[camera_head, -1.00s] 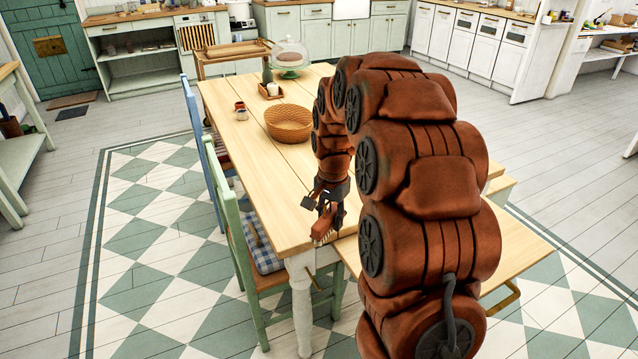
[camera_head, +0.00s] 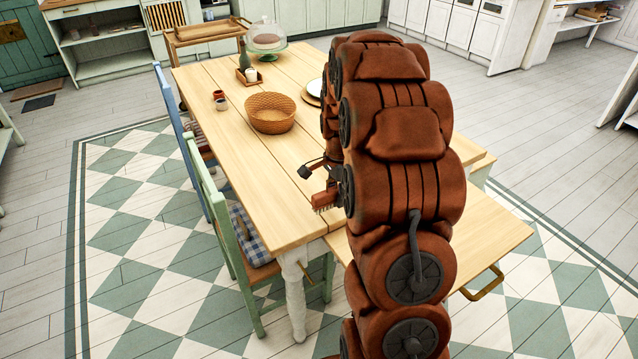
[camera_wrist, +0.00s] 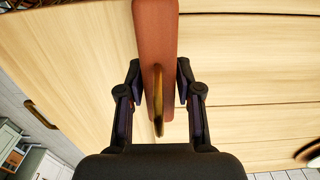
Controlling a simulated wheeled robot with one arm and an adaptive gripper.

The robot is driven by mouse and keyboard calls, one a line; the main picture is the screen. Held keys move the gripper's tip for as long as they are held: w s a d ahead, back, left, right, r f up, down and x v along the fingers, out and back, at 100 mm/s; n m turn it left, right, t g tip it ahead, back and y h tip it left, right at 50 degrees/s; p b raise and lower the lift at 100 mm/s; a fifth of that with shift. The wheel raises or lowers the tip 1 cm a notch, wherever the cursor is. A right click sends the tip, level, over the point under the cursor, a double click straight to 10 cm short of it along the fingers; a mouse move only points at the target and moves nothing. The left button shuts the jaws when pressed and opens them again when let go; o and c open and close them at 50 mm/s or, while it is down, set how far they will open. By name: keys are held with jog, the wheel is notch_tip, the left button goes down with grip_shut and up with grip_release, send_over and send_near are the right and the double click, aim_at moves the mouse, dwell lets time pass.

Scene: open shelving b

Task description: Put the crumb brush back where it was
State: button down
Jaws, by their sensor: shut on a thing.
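The crumb brush (camera_wrist: 155,45) has a reddish-brown body and is held between the two fingers of my gripper (camera_wrist: 160,95) in the wrist view. Its far end runs out of the top of that view. In the head view the brush (camera_head: 325,199) shows as a small brown piece with bristles pointing down, above the near end of the wooden table (camera_head: 255,185). My gripper (camera_head: 318,172) is partly hidden there behind my arm. I cannot tell whether the bristles touch the tabletop.
A woven basket (camera_head: 270,122), small pots (camera_head: 220,104), a tray with a bottle (camera_head: 243,75) and a glass cake dome (camera_head: 266,38) stand further back. The near left tabletop is clear.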

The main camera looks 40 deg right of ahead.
jog(key=w, duration=0.3)
jog(key=w+p, duration=0.1)
jog(key=w, duration=0.2)
jog(key=w+d, duration=0.1)
jog(key=w, duration=0.2)
jog(key=shift+w+d+f+p, duration=0.1)
jog(key=shift+w+f+p, duration=0.15)
jog(key=shift+f+p, duration=0.55)
jog(key=shift+f, duration=1.35)
jog(key=shift+f, duration=0.15)
jog(key=c, duration=0.8)
grip_release()
jog(key=shift+o, duration=0.2)
notch_tip(320, 180, up, 12)
jog(key=b, duration=0.1)
jog(key=shift+r+b, duration=0.2)
jog(key=shift+b, duration=0.2)
